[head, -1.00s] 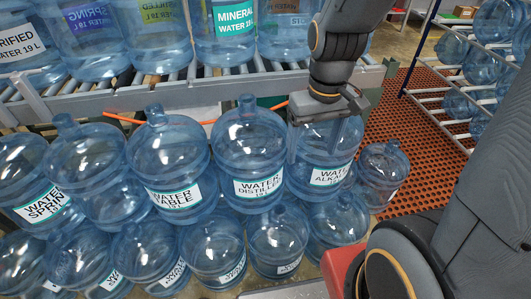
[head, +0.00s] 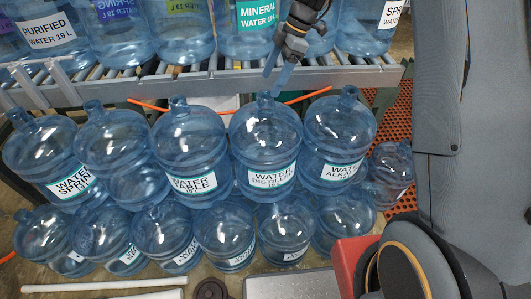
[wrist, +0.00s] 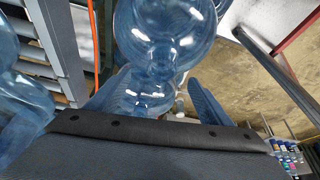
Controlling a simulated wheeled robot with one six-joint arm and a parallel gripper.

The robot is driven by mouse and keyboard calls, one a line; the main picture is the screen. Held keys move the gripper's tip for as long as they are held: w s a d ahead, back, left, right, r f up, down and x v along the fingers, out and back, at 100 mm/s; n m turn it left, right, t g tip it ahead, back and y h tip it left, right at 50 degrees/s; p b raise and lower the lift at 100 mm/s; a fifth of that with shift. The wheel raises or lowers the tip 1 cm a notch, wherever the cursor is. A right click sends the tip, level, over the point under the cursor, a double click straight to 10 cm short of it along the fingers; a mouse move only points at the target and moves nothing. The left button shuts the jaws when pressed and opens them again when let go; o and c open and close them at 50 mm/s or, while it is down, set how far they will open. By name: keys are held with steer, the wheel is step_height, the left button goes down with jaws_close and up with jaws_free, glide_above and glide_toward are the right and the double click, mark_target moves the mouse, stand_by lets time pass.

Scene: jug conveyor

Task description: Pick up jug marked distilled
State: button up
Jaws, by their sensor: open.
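The blue jug labelled "Water Distilled" (head: 266,150) stands upright in the upper row of jugs, in the middle of the head view. My gripper (head: 276,78) is just behind and above its neck, pointing down; I cannot tell whether they touch. In the wrist view my two blue-grey fingers (wrist: 158,88) are spread apart, with clear blue jug surfaces (wrist: 166,30) in front of and between them; no label shows there.
Jugs labelled "Water Table" (head: 190,150) and "Water Alkaline" (head: 340,135) stand close on either side, with several more jugs below. The roller conveyor (head: 225,82) behind carries several jugs. An orange cable (head: 148,105) crosses behind the upper row.

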mark_target(268, 94)
steer(key=shift+d+p+x, duration=0.2)
steer(key=shift+p+x, duration=0.5)
steer(key=shift+x, duration=1.1)
steer(key=shift+d+p+x, duration=0.2)
steer(key=shift+p+x, duration=0.5)
steer(key=shift+x, duration=1.1)
steer(key=shift+s+f, duration=0.15)
steer(key=shift+f, duration=0.05)
steer(key=shift+c, duration=0.3)
jaws_close()
